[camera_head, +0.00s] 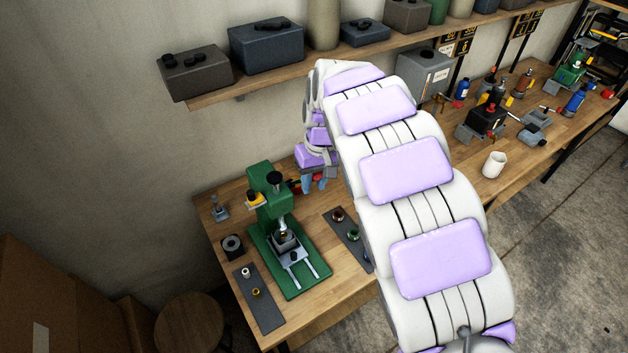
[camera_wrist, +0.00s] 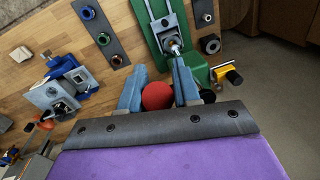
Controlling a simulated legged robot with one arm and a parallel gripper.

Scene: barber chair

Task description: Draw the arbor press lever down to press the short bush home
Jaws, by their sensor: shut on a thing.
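The green arbor press (camera_head: 267,198) stands on the bench, and its frame also shows in the wrist view (camera_wrist: 194,65). My gripper (camera_head: 314,182) is at the press's right side in the head view. In the wrist view my gripper (camera_wrist: 158,96) has its blue fingers on either side of a red ball knob (camera_wrist: 157,95), shut on it. The knob appears to be the lever's end; the lever's rod is hidden. A grey fixture (camera_head: 285,243) sits under the ram, with a small round part (camera_wrist: 174,47) at its centre. I cannot tell whether this is the short bush or how deep it sits.
A dark mat (camera_head: 262,314) with two small bushes lies left of the press. Another mat (camera_head: 345,226) with coloured rings lies right of it. A black ring block (camera_head: 232,246) stands at the left. The shelf (camera_head: 215,98) with boxes runs above the bench. A round stool (camera_head: 189,322) stands below left.

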